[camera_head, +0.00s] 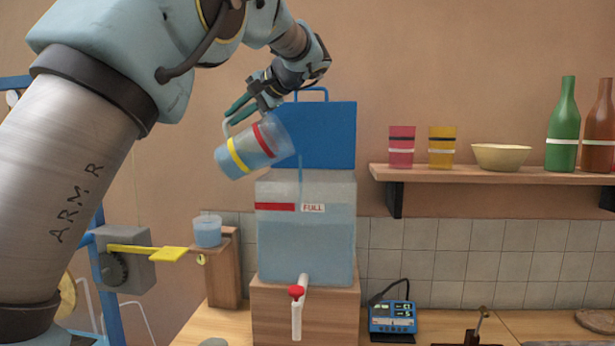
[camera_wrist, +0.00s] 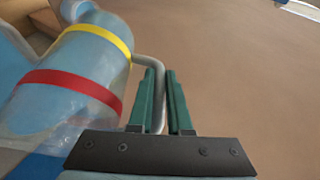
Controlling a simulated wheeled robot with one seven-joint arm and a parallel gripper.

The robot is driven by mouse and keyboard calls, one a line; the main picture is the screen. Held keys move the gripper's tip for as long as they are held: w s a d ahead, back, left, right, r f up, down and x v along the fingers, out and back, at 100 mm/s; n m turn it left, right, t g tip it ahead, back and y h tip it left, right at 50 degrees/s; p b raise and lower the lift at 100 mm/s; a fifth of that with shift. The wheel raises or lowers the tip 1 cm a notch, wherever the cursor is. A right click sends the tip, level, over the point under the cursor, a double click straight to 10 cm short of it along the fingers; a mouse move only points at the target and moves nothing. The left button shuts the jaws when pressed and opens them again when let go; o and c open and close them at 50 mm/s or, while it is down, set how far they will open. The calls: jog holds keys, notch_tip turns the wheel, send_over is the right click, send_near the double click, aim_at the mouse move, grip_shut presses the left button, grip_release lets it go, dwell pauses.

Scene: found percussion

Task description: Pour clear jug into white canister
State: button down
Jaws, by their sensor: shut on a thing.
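The clear jug (camera_head: 246,150), with one yellow and one red band, holds bluish liquid and is tilted with its mouth toward the right. My gripper (camera_head: 240,106) is shut on the jug's handle; the wrist view shows its green fingers (camera_wrist: 158,100) on either side of the handle beside the jug (camera_wrist: 75,75). The white canister (camera_head: 306,240) is translucent and stands below the jug on a wooden block. It holds bluish liquid to a little below the red mark and the FULL label. A thin stream runs down from the jug's mouth into the canister.
A blue lid (camera_head: 325,135) stands upright behind the canister's top. A red-handled tap (camera_head: 296,300) sticks out in front. A small cup (camera_head: 207,231) stands on a wooden post at left. A shelf (camera_head: 480,175) at right holds cups, a bowl and bottles. A blue meter (camera_head: 392,318) sits on the counter.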

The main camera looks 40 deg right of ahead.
jog(key=shift+s+d+r+m+t+y+b, duration=0.15)
jog(key=shift+s+d+m+t+y+b, duration=0.05)
jog(key=shift+s+d+t+y+b, duration=0.25)
jog(key=shift+s+d+r+m+t+y+b, duration=0.2)
jog(key=shift+s+d+t+y+b, duration=0.1)
jog(key=shift+t, duration=0.25)
dwell(2.2)
